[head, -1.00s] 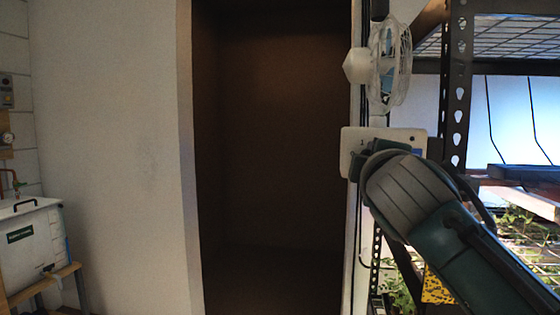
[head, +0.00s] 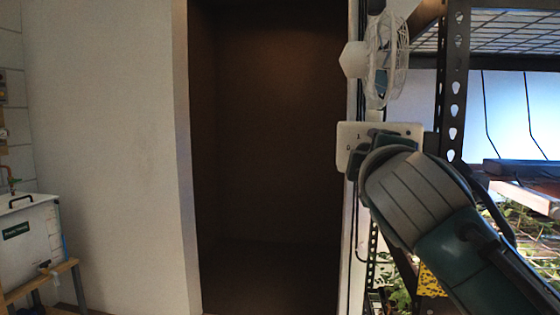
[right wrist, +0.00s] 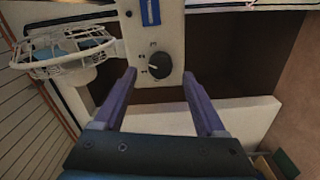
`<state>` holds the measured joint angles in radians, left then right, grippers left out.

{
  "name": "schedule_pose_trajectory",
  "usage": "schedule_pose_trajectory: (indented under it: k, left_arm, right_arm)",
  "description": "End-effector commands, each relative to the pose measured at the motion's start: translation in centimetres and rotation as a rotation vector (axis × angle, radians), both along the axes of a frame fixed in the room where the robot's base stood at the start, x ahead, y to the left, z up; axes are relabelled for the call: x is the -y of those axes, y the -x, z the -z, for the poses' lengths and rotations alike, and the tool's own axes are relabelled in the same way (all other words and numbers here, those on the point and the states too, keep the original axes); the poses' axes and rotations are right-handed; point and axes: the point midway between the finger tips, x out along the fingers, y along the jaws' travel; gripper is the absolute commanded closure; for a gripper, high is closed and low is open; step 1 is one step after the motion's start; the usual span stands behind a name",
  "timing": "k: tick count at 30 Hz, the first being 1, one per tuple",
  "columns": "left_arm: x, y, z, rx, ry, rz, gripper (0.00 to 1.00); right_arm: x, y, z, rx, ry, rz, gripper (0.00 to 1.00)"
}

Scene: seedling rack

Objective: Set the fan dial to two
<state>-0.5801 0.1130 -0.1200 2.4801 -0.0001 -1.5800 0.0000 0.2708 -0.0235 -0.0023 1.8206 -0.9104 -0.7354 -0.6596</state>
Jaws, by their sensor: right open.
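The fan dial (right wrist: 159,66) is a round black knob on a pale control plate (right wrist: 172,30) in the right wrist view. Small marks stand around it, too small to read surely. The plate also shows in the head view (head: 346,138), where my right arm hides the dial. My right gripper (right wrist: 162,74) is open, its two fingers on either side of the dial in the picture; I cannot tell whether they touch it. The fan (head: 384,60) in a white wire cage is above the plate; it also shows in the right wrist view (right wrist: 64,52). My left gripper is not in view.
A black perforated rack post (head: 452,85) stands close to the right of the plate, with plant shelves beyond. A dark doorway (head: 270,160) is to the left. A white box (head: 28,240) sits on a wooden stand at far left.

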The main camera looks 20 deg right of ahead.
Motion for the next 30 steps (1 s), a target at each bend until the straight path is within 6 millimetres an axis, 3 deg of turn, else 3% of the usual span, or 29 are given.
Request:
schedule_pose_trajectory:
  k: [6,12,27,30]
  left_arm:
    - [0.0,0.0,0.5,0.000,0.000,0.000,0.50]
    - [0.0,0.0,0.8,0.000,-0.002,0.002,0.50]
    - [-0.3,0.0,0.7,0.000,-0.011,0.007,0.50]
    - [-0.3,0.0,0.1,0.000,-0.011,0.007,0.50]
  right_arm:
    - [-2.3,3.7,0.2,-0.001,-0.002,-0.002,0.27]
    - [-3.6,5.8,0.1,-0.001,0.000,-0.001,0.27]
    - [-3.8,6.2,0.0,-0.001,-0.003,0.000,0.27]
    - [-3.7,6.9,1.2,-0.027,-0.076,-0.003,0.27]
